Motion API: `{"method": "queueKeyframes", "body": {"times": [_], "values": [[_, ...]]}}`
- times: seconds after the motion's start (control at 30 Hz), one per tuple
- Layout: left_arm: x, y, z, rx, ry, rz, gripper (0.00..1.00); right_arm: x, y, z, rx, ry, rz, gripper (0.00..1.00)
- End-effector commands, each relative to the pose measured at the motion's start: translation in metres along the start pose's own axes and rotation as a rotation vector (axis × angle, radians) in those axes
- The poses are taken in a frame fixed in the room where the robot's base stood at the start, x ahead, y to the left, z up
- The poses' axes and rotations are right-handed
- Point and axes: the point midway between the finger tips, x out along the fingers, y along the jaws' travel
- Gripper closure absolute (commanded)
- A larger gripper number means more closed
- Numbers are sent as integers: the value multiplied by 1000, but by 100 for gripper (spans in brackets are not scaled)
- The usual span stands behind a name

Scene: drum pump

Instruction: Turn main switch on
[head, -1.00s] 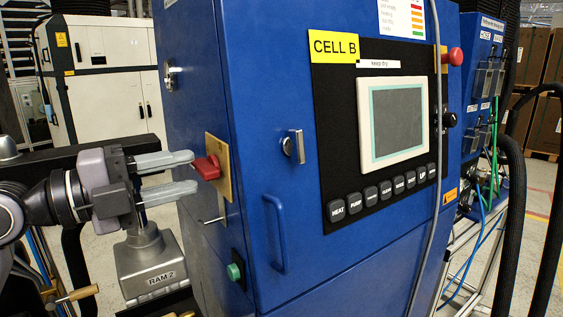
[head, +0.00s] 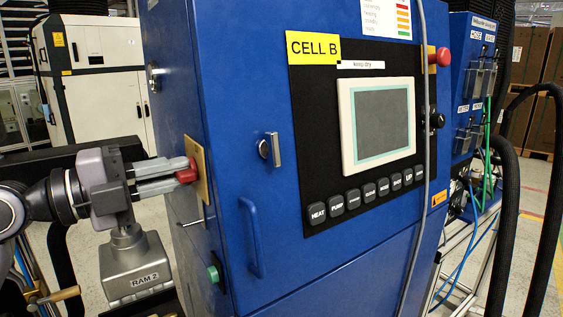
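The main switch (head: 187,175) is a red handle on a yellow plate (head: 200,160) on the left side wall of the blue cabinet. My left gripper (head: 181,173) reaches it from the left. Its two grey fingers are close together, with the red handle between their tips, and look shut on it. The fingertips hide part of the handle, so its exact angle is hard to tell. My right gripper is out of view.
The blue cabinet (head: 335,240) has a door handle (head: 252,238), a green button (head: 214,274) and a thin rod (head: 190,222) below the switch. A grey box marked RAM 2 (head: 140,268) is below the gripper. Black hoses (head: 507,210) hang at right.

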Motion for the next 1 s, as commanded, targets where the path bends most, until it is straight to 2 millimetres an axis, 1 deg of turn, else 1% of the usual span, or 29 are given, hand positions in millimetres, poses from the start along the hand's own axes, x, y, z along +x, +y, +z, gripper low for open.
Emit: {"method": "queueKeyframes", "body": {"times": [0.17, 0.5, 0.6, 1.0], "values": [[0, 0, 0, 15, 0, -1, 100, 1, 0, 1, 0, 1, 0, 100], [0, 2, 0, 273, 0, 0, 100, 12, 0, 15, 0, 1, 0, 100], [0, 1, 0, 327, 0, 0, 100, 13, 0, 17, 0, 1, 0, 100], [0, 1, 0, 363, 1, 1, 100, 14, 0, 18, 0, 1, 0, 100]]}}
